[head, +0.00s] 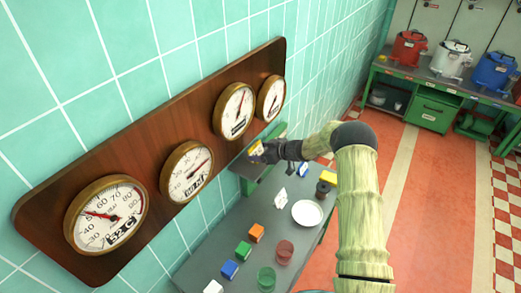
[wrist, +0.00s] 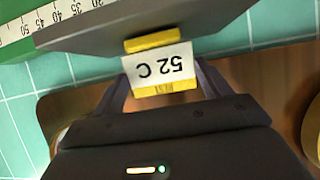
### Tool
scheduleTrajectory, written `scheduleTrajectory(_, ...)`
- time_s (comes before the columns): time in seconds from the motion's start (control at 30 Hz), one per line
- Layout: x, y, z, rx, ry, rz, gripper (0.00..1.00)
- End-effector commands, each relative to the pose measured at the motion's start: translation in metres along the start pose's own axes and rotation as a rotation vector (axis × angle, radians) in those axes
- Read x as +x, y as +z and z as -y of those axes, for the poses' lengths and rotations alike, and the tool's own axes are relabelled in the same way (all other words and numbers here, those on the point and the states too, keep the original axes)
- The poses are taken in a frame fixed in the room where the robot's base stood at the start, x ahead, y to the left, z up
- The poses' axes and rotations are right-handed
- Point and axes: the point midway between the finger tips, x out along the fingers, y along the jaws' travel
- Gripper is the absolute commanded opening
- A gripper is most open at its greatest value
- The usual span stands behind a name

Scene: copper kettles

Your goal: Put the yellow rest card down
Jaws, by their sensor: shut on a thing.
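The yellow rest card (head: 257,149) is a small white card with yellow edges. It reads "52 C" upside down in the wrist view (wrist: 160,68). My gripper (head: 268,152) is shut on it, with one finger on each side in the wrist view (wrist: 162,85). The card is held near a grey ledge (head: 245,169) with a green back edge, below the gauge board. In the wrist view the ledge (wrist: 110,28) lies just behind the card. I cannot tell whether the card touches it.
A wooden board (head: 155,120) with several round gauges is on the tiled wall. The grey table holds a white plate (head: 307,213), a white card (head: 280,197), an orange cube (head: 257,232), a red cup (head: 285,252) and a green cup (head: 266,279). Kettles stand on a far bench.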

Motion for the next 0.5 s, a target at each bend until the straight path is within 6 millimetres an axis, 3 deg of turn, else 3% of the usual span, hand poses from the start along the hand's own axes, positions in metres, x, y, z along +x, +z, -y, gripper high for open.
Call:
scheduleTrajectory(0.27,0.0021,0.0039,0.0001,0.0,0.0,0.0,0.54)
scheduleTrajectory(0.3,0.0014,0.0029,0.0,0.0,0.0,0.0,0.84)
scheduleTrajectory(0.37,0.0013,0.0028,0.0,0.001,0.0,0.0,0.96)
scheduleTrajectory(0.5,0.0012,0.0028,-0.0001,0.001,0.0,0.0,0.98)
